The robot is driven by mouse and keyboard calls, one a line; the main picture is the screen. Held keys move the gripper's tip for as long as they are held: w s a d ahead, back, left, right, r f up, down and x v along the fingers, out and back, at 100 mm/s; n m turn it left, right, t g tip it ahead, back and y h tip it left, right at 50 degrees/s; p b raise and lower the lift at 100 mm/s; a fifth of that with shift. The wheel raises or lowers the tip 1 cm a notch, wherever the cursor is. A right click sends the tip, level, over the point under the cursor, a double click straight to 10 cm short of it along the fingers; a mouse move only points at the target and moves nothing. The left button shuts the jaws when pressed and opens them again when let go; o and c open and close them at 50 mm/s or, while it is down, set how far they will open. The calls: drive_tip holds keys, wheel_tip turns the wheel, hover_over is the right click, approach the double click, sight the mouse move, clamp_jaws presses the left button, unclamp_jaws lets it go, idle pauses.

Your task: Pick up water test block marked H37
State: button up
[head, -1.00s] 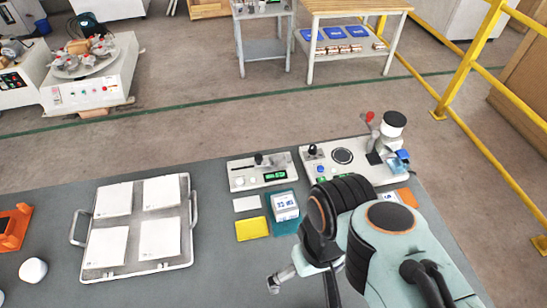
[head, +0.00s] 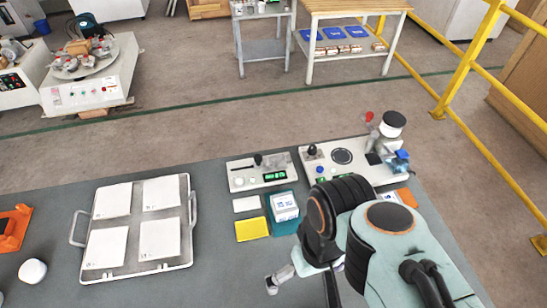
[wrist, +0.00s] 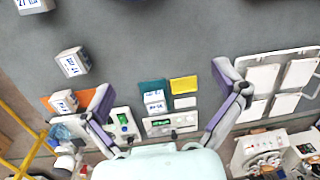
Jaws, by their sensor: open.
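Several white blocks with blue markings show in the wrist view. One block (wrist: 155,101) sits at the teal tray (wrist: 151,86); the head view also shows this block (head: 284,206) on the teal tray (head: 282,228). A second block (wrist: 71,62) stands on the bare grey table, a third (wrist: 64,101) is by the orange mat (wrist: 88,97), and a fourth (wrist: 35,5) is cut by the top edge. I cannot read H37 surely on any. My gripper (wrist: 163,76) is open and empty, its fingers spread wide above the table. In the head view my arm hides much of the right table.
A metal tray (head: 186,262) with white tiles lies left. A yellow pad (head: 251,229) and white card (head: 246,204) lie beside the teal tray. Two instruments (head: 260,172) (head: 342,166) stand at the back edge. Bare grey table shows between the metal tray and my arm.

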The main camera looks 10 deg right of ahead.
drive_tip(key=w+r+t, duration=0.3)
drive_tip(key=w+t, duration=0.1)
drive_tip(key=w, duration=0.6)
drive_tip(key=g, duration=0.1)
hover_over(284, 202)
drive_tip(key=w, duration=0.2)
wheel_tip(284, 202, down, 10)
drive_tip(key=f+g, duration=0.1)
drive_tip(key=f, duration=0.4)
drive_tip(key=s+f+g, duration=0.1)
drive_tip(key=f, duration=0.5)
drive_tip(key=s+f, duration=0.1)
drive_tip(key=f, duration=0.4)
drive_tip(key=shift+f+m+g+h, duration=0.25)
drive_tip(key=shift+m+g+h, duration=0.05)
drive_tip(key=shift+g+h, duration=0.1)
drive_tip(key=c, duration=1.3)
